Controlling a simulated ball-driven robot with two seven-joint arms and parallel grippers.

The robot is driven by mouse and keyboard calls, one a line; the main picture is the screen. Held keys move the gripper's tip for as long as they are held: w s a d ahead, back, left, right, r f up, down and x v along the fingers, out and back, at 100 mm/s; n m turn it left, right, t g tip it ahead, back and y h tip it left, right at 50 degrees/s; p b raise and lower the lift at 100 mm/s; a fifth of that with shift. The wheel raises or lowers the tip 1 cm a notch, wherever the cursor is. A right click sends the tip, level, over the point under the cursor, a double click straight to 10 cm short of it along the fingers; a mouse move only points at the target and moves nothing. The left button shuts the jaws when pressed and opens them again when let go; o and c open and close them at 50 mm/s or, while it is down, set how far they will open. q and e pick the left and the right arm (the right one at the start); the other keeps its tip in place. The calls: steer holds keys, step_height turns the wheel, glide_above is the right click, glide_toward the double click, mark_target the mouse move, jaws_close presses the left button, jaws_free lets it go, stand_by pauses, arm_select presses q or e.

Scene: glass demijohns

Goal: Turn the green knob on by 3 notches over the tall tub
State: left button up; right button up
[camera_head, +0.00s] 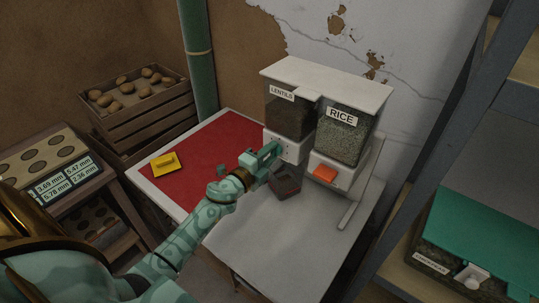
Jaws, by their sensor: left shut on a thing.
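The white dispenser has a LENTILS hopper (288,112) on the left and a RICE hopper (342,136) on the right. My left gripper (270,156) reaches the front of the lentils outlet (291,148) and is shut there on the green knob, which the jaws mostly hide. An orange knob (325,173) sits on the rice outlet, apart from the gripper. A dark grey tub (285,185) stands on the table just below and in front of the lentils outlet, close under my gripper. Its contents are too dark to tell. My right gripper is not in view.
The dispenser stands on a white table (300,228) with a red mat (213,150) at its left, bearing a yellow handled piece (166,162). A potato crate (150,117) stands at the back left. A shelf with a green-lidded box (485,240) is at the right. The table's front is clear.

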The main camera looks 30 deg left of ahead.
arm_select(q)
steer(key=shift+f, duration=0.1)
steer(key=o, duration=1)
steer(key=shift+s, duration=0.15)
steer(key=s, duration=1)
steer(key=s+a+b, duration=0.1)
steer(key=s, duration=0.5)
steer(key=shift+a, duration=0.1)
